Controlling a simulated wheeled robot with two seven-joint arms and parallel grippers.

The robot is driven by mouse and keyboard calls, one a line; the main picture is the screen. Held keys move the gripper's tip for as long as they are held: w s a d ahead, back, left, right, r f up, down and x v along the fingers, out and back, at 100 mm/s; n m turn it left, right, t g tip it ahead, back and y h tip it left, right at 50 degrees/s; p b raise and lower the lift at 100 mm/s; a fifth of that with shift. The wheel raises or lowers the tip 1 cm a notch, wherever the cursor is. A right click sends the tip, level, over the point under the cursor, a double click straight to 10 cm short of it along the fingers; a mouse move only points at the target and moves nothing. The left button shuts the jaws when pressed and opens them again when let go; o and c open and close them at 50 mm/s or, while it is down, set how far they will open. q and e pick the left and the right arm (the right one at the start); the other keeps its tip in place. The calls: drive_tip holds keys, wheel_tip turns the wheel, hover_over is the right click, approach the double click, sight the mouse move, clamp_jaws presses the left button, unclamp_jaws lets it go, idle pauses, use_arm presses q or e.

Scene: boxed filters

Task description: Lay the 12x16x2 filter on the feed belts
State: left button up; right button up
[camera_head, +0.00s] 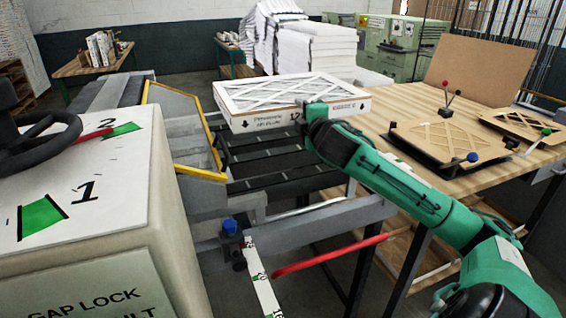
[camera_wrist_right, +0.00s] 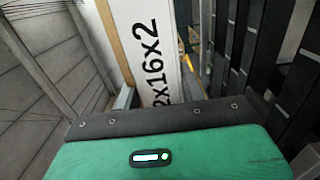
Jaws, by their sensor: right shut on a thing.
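The 12x16x2 filter (camera_head: 290,92) is a flat white boxed frame with a lattice top. In the head view it is held about level above the far part of the dark feed belts (camera_head: 262,160). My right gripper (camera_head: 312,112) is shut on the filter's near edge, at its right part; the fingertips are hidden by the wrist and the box. In the right wrist view the filter's white side (camera_wrist_right: 160,45) shows the print "2x16x2", with the belts (camera_wrist_right: 240,45) beside it. I cannot tell whether the filter touches the belts. My left gripper is not in view.
A wooden table (camera_head: 410,100) with lattice panels (camera_head: 440,135) on dark plates and small coloured knobs stands right of the belts. A yellow-edged guard (camera_head: 185,125) stands left of them. A white control cabinet (camera_head: 110,220) fills the near left. A red bar (camera_head: 330,255) sticks out in front.

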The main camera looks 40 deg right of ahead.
wheel_tip(320, 180, down, 20)
drive_tip(key=shift+f, duration=0.15)
drive_tip(key=o, duration=1.1)
drive_tip(key=shift+c, duration=0.2)
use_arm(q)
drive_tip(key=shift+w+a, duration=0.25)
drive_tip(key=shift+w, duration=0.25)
